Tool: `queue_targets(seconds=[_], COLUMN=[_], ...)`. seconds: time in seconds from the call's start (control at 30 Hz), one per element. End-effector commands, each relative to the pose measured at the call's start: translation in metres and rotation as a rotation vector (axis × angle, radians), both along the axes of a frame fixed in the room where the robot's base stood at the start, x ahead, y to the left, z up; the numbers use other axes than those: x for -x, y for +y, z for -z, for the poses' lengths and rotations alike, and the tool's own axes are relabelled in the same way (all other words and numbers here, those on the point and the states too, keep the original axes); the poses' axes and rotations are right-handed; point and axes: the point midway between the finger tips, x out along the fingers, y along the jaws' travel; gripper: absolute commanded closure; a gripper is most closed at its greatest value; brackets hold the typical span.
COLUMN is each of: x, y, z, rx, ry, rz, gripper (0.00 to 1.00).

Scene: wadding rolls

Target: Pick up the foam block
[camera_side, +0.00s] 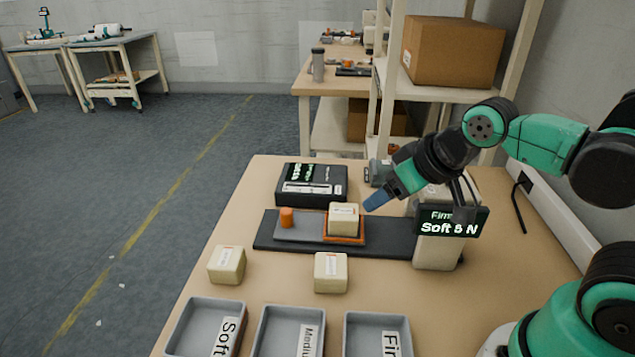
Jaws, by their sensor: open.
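Three cream foam blocks with white labels show in the side view. One foam block (343,221) sits inside an orange-edged square on a grey plate (300,232). A second foam block (227,266) lies on the table at front left, and a third foam block (330,273) lies right of it. The picture does not show which one the task means. My gripper (376,201), with a blue fingertip, is open just right of and slightly above the block on the plate. It appears apart from that block and empty. Its other finger is not clearly visible.
Grey trays labelled Soft (171,342), Medium and Firm (349,340) line the table's front. An orange cylinder (287,217) stands on the plate's left.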

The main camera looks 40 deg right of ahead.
Motion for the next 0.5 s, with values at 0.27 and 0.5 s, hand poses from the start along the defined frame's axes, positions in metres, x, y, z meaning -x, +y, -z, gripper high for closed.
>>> queue_targets(seconds=[0.27, 0.5], x=[0.0, -0.0031], y=[0.0, -0.0003], z=[0.0, -0.0017], rx=[0.0, 0.041], ry=[0.0, 0.019], rz=[0.0, -0.058], gripper=[0.0, 0.0])
